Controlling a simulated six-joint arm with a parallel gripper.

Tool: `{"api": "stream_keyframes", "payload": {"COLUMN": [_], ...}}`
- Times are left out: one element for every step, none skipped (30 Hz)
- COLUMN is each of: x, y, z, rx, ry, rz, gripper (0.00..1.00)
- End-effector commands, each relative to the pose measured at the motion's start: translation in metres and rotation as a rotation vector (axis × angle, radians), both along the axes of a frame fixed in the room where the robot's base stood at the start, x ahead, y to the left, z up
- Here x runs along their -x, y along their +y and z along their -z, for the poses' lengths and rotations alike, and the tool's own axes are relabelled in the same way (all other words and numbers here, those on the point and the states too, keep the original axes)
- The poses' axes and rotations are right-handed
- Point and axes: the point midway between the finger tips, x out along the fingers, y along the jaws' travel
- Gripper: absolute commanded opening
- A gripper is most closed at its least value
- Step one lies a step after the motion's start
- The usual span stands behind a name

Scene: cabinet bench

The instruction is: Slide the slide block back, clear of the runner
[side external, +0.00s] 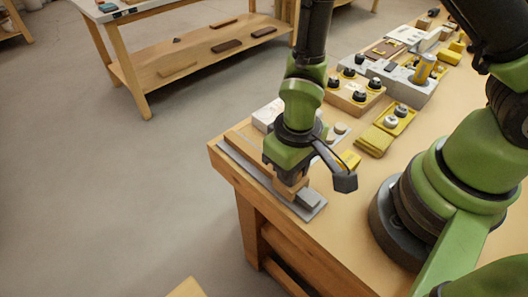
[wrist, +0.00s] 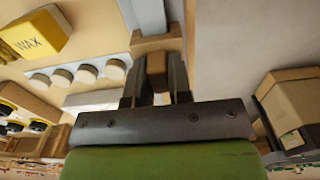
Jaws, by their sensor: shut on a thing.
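The slide block is a wooden brown block (side external: 291,190) under my gripper at the bench's near left corner. It also shows in the wrist view (wrist: 156,43), across a grey strip (wrist: 142,14) that looks like the runner. In the side view a long grey plate (side external: 317,211) lies under the block, with a raised grey piece (side external: 308,198) just to the block's right. My gripper (side external: 288,178) points down and is shut on the slide block; its fingers (wrist: 157,66) show close together in the wrist view. My fingers and wrist hide part of the block and runner.
Pale round discs (wrist: 88,73) and a yellow WAX box (wrist: 35,33) stand near the runner. A wooden block with black knobs (side external: 354,94) and a yellow tray (side external: 387,131) are farther back. The bench's left edge is close beside the runner; open floor (side external: 130,200) lies beyond.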

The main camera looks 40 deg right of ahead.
Motion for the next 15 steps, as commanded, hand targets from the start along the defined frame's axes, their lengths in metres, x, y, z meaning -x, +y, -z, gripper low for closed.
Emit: {"api": "stream_keyframes", "payload": {"x": [0.004,0.005,0.007,0.009,0.011,0.013,0.014,0.016,0.018,0.019,0.021,0.023,0.025,0.026,0.028], "y": [0.001,0.001,0.001,0.001,0.001,0.001,0.001,0.001,0.001,0.001,0.002,0.002,0.002,0.002,0.002], "z": [0.002,0.002,0.002,0.002,0.002,0.002,0.002,0.002,0.002,0.002,0.002,0.002,0.002,0.002,0.002], "rx": [0.001,0.001,0.001,0.002,0.001,0.001,0.002,0.002,0.001,0.001,0.001,0.001,0.001,0.001,0.001], "ry": [0.002,0.002,0.002,0.002,0.002,0.002,0.002,0.002,0.002,0.002,0.002,0.001,0.001,0.001,0.001], "rz": [-0.005,-0.004,-0.003,-0.003,-0.003,-0.003,-0.003,-0.003,-0.002,-0.003,-0.003,-0.004,-0.003,-0.002,-0.002], "gripper": [0.0,0.0,0.0,0.0,0.0,0.0,0.0,0.0,0.0,0.0,0.0,0.0,0.0,0.0,0.0]}}
